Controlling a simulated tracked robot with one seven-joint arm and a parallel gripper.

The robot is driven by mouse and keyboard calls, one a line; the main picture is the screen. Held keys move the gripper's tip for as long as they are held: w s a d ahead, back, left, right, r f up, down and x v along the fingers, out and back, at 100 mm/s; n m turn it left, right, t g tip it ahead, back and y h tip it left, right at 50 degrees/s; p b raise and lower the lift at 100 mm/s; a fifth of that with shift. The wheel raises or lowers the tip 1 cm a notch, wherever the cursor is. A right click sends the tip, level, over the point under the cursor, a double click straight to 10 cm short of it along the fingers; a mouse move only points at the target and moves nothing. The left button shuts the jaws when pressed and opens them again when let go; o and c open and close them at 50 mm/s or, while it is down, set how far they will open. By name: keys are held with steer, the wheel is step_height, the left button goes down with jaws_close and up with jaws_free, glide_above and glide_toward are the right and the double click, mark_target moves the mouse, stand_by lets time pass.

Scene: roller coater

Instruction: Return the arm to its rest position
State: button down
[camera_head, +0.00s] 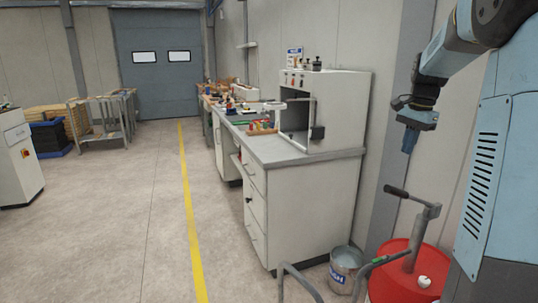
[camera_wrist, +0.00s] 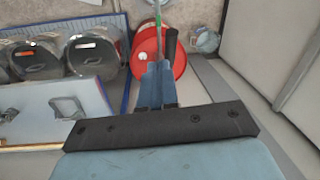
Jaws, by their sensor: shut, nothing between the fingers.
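My arm reaches in from the upper right of the head view, with its gripper (camera_head: 409,142) hanging down in front of the wall. My gripper is blue and its fingers are together with nothing between them. In the wrist view the shut fingers (camera_wrist: 154,84) point out over a red drum (camera_wrist: 165,55). The red drum (camera_head: 405,280) also shows at the lower right of the head view, with a hand pump on top. My gripper is above the pump and apart from it.
A grey-topped bench (camera_head: 310,195) carries a white open-fronted machine (camera_head: 330,105). A metal bucket (camera_head: 345,262) stands on the floor beside the bench. Several grey canisters (camera_wrist: 92,52) sit at the left of the wrist view.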

steer(key=s+a+n+t, duration=0.1)
steer(key=s+a+n, duration=0.3)
steer(key=s, duration=0.5)
steer(key=s+a+f+n+t, duration=0.1)
steer(key=s+a+n+t, duration=0.1)
steer(key=s+a+n, duration=0.2)
steer(key=s+a+f+n+t, duration=0.1)
steer(key=s+a+n, duration=0.3)
steer(key=s+a, duration=0.5)
steer(key=s, duration=0.6)
steer(key=shift+s+a+t+h, duration=0.15)
steer(key=shift+s+t+h, duration=0.15)
steer(key=shift+h, duration=0.1)
